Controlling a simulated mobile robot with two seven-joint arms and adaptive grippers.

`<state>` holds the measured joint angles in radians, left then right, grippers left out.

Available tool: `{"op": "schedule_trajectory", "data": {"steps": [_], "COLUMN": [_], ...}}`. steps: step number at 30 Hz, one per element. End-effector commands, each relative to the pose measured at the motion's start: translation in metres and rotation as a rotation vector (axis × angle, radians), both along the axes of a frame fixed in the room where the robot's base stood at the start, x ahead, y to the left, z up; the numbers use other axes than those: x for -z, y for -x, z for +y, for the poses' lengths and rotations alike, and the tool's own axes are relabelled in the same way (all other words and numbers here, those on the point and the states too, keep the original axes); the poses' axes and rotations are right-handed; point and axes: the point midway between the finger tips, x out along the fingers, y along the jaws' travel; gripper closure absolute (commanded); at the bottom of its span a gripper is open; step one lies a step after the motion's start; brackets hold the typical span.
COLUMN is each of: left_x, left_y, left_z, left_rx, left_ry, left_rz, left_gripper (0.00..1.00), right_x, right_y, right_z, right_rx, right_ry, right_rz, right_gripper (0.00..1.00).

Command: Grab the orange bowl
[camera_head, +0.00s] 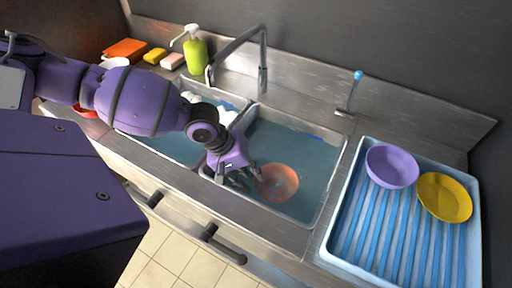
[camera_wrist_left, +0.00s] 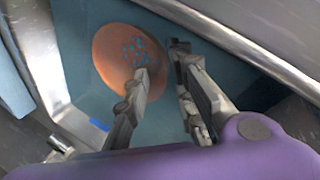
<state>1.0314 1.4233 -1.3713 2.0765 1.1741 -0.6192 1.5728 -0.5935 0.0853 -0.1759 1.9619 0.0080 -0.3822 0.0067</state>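The orange bowl (camera_head: 280,182) sits in the water of the right sink basin, near its front side. In the left wrist view the bowl (camera_wrist_left: 115,50) shows bluish specks inside. My left gripper (camera_head: 252,175) is at the bowl's left edge in the head view. In the wrist view its two fingers (camera_wrist_left: 162,62) are apart. One finger overlaps the bowl's inside and the other lies just beyond the rim, so the rim appears between them. I cannot tell whether either finger touches it. My right gripper is not in view.
A metal divider separates the two basins (camera_head: 240,118), and a faucet (camera_head: 263,60) stands behind. To the right, a blue-striped drying tray (camera_head: 350,240) holds a purple bowl (camera_head: 392,166) and a yellow plate (camera_head: 444,197). A green soap bottle (camera_head: 196,55) and sponges (camera_head: 155,55) stand at the back left.

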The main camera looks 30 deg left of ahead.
Motion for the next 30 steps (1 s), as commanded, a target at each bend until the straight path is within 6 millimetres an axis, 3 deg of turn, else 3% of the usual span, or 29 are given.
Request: {"op": "schedule_trajectory", "data": {"steps": [13,23,28,30], "left_x": [0.052,0.059,0.059,0.059], "left_y": [-0.017,-0.019,-0.018,-0.018], "left_z": [-0.025,-0.028,-0.028,-0.028], "left_rx": [0.007,0.005,0.005,0.006], "left_ry": [0.002,0.003,0.003,0.003], "left_rz": [-0.007,-0.008,-0.008,-0.008], "left_gripper": [0.77,0.77,0.99,1.00], "right_x": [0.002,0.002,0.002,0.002], "right_y": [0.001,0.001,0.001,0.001], "right_z": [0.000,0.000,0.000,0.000], "right_rx": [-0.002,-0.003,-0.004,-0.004], "right_ry": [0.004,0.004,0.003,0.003], "right_rz": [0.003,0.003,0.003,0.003], "right_gripper": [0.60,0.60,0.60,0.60]}}
